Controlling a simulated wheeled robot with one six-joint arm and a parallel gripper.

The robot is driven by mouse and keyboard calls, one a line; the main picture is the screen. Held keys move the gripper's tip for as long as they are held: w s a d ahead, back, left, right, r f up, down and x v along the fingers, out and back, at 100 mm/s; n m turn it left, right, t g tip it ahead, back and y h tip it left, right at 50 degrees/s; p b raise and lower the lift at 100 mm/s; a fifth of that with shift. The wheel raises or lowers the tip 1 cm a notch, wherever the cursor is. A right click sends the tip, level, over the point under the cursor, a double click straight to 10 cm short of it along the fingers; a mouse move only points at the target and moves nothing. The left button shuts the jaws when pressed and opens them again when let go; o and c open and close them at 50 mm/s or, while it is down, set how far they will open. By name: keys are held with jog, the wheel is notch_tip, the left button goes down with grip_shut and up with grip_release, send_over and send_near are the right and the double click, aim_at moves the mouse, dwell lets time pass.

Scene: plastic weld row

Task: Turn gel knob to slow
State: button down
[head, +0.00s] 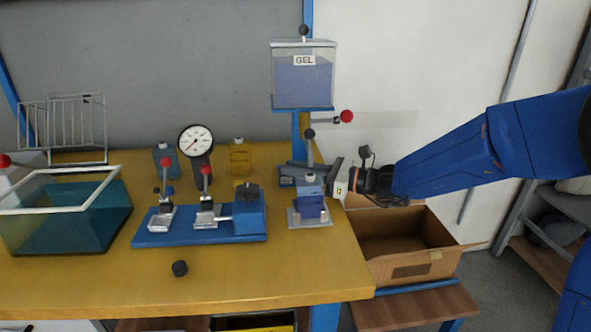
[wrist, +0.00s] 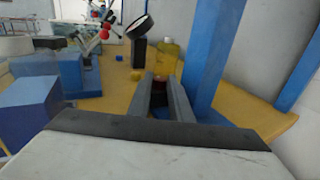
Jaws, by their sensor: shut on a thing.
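The clear gel tank (head: 303,80), labelled GEL, is mounted on the blue post above the table's right end. A black ball knob (head: 303,30) tops its lid, and a red ball handle (head: 346,117) sticks out to the right below it. My gripper (head: 290,172) reaches in from the right, low beside the post, below and apart from the red handle. In the wrist view my gripper (wrist: 160,92) is shut on a small dark reddish thing (wrist: 158,87). I cannot tell whether that is the gel knob, and no slow mark is readable.
A blue block fixture (head: 310,205) stands in front of my fingers. The blue post (wrist: 215,60) is close on their right in the wrist view. A blue clamp base (head: 190,238), dial gauge (head: 196,141) and teal tank (head: 68,225) lie left. An open cardboard box (head: 415,265) is below my wrist.

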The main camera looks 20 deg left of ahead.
jog(key=shift+w+n+g, duration=0.3)
jog(key=shift+n+g, duration=0.3)
jog(key=shift+g, duration=0.3)
jog(key=shift+n+g, duration=0.8)
jog(key=shift+g, duration=0.5)
jog(key=c, duration=1.9)
grip_release()
